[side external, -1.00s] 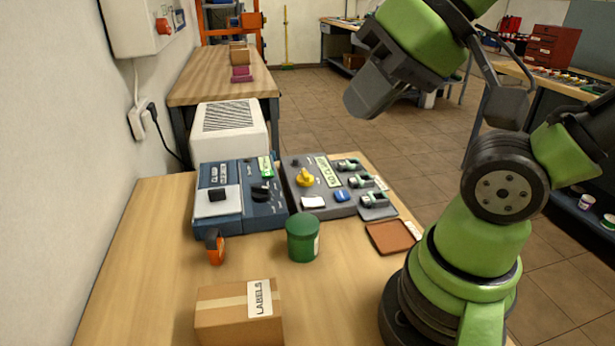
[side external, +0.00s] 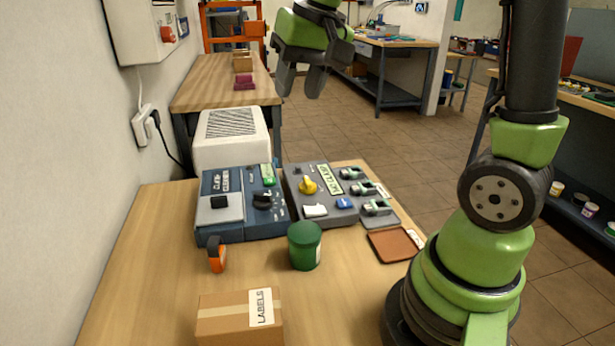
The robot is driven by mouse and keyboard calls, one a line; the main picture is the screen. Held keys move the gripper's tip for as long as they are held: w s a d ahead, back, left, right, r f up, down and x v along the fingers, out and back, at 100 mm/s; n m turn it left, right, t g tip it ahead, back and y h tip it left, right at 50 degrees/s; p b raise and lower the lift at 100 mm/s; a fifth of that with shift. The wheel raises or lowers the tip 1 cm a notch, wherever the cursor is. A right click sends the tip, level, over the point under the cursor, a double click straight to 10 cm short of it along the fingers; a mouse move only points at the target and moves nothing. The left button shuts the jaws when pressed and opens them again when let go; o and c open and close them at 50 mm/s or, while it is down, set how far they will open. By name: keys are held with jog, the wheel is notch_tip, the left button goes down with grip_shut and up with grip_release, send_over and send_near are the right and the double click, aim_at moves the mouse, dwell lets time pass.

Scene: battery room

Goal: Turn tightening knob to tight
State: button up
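A grey control box (side external: 325,206) with a yellow knob (side external: 307,186) stands on the table. A blue control box (side external: 238,222) with a black knob (side external: 264,200) stands to its left. I cannot tell for sure which is the tightening knob, and the dial marks are too small to read. My gripper (side external: 301,86) is up in the air, above the boxes in the picture and apart from them. Its two fingers point down with a gap between them, empty.
Several small clamps (side external: 372,196) sit at the grey box's right side. A green canister (side external: 305,246), an orange-and-black item (side external: 216,251), a brown tray (side external: 396,245) and a cardboard box (side external: 240,320) stand in front. A white vented unit (side external: 231,137) is behind the blue box.

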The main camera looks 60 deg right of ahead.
jog(key=w+d+f+m+g, duration=0.1)
jog(key=w+d+f+g, duration=0.1)
jog(key=w+d+f, duration=0.5)
jog(key=m+g, duration=0.1)
jog(key=g, duration=0.1)
send_over(307, 180)
notch_tip(307, 180, down, 9)
notch_tip(307, 180, down, 9)
jog(key=shift+f, duration=0.1)
grip_shut()
